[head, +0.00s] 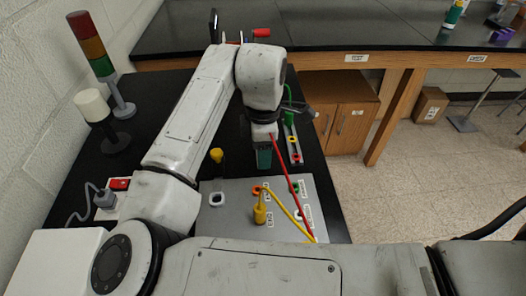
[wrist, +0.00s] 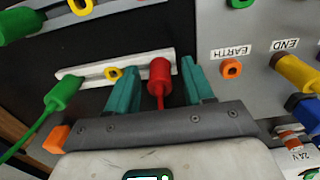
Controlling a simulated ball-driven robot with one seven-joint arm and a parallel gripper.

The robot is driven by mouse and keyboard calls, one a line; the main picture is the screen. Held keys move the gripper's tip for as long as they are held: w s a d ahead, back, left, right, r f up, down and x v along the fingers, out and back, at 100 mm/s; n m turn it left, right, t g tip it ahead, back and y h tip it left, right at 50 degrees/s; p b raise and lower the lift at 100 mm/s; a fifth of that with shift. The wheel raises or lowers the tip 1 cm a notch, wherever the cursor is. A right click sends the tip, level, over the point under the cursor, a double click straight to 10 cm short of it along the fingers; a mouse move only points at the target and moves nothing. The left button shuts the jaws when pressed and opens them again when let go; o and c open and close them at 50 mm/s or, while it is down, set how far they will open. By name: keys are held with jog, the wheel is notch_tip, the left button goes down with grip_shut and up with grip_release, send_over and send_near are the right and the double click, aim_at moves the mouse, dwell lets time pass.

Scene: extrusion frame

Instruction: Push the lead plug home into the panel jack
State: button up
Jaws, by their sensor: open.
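My gripper (head: 264,158) is open over the dark bench, beyond the grey panel (head: 235,187). In the wrist view its teal fingers (wrist: 159,68) stand either side of a red lead plug (wrist: 160,72), with a gap on each side. The plug appears to stand at the pale holder strip (wrist: 92,74); whether it is seated there is unclear. Its red lead (head: 289,182) runs over the panel. The panel has an orange jack marked EARTH (wrist: 231,69), which looks empty. A yellow plug (head: 260,213) stands by the END label.
A green plug (wrist: 61,94) stands at the strip's other end, with a yellow socket (wrist: 114,73) between. A blue plug (wrist: 304,107) is on the panel. A signal tower (head: 96,55) and a white-topped post (head: 93,104) stand at the left.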

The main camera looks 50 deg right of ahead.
jog(key=shift+p, duration=0.5)
jog(key=shift+c, duration=0.4)
grip_shut()
jog(key=shift+r, duration=0.2)
dwell(0.4)
jog(key=shift+r+p, duration=2.8)
jog(key=shift+p, duration=0.4)
jog(key=shift+a, duration=0.1)
